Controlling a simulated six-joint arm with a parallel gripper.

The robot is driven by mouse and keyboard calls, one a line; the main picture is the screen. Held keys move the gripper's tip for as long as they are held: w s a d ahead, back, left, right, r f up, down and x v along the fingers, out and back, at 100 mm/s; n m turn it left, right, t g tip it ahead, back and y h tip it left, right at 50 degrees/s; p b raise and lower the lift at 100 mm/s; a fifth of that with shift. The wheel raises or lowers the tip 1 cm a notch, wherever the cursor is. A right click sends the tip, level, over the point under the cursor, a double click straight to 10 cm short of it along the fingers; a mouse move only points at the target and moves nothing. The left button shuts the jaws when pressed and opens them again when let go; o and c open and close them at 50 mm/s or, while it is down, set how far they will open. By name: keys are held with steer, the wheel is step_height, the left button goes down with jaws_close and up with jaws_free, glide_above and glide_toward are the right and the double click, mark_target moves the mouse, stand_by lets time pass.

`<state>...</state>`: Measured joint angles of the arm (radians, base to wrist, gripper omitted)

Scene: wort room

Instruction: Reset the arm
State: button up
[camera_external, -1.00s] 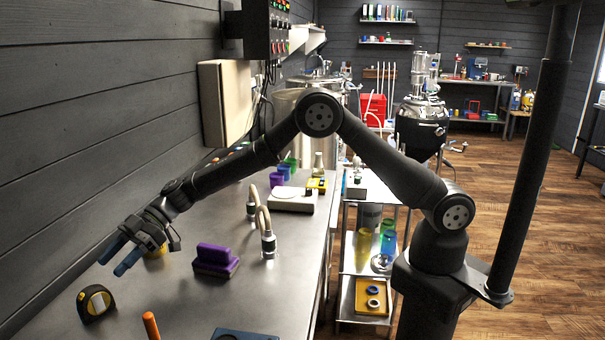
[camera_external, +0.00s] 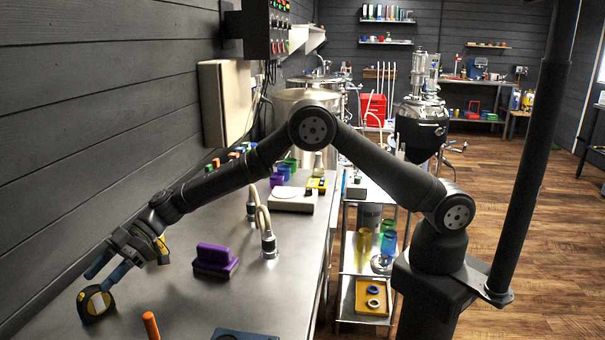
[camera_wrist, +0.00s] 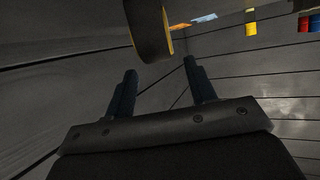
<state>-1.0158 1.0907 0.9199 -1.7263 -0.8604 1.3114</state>
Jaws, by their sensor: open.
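My gripper (camera_external: 98,275) is at the left end of the steel bench (camera_external: 190,300), its two blue fingers apart with nothing between them. A black and yellow tape measure (camera_external: 97,304) stands on the bench close by the fingertips; I cannot tell if they touch it. In the wrist view the two dark fingers of my gripper (camera_wrist: 160,72) are spread apart. A rounded black and yellow thing (camera_wrist: 150,30), which looks like the tape measure, is beyond and between their tips.
A purple block-like item (camera_external: 214,260) and a pale hose fitting (camera_external: 267,240) stand right of my gripper. An orange handle (camera_external: 151,326) and a blue item (camera_external: 243,335) are at the front. The dark plank wall (camera_external: 80,130) runs along the left.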

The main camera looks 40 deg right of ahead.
mark_target(83, 296)
steer(key=x, duration=0.6)
steer(key=shift+s+a, duration=0.1)
step_height(83, 296, up, 2)
steer(key=shift+r, duration=0.8)
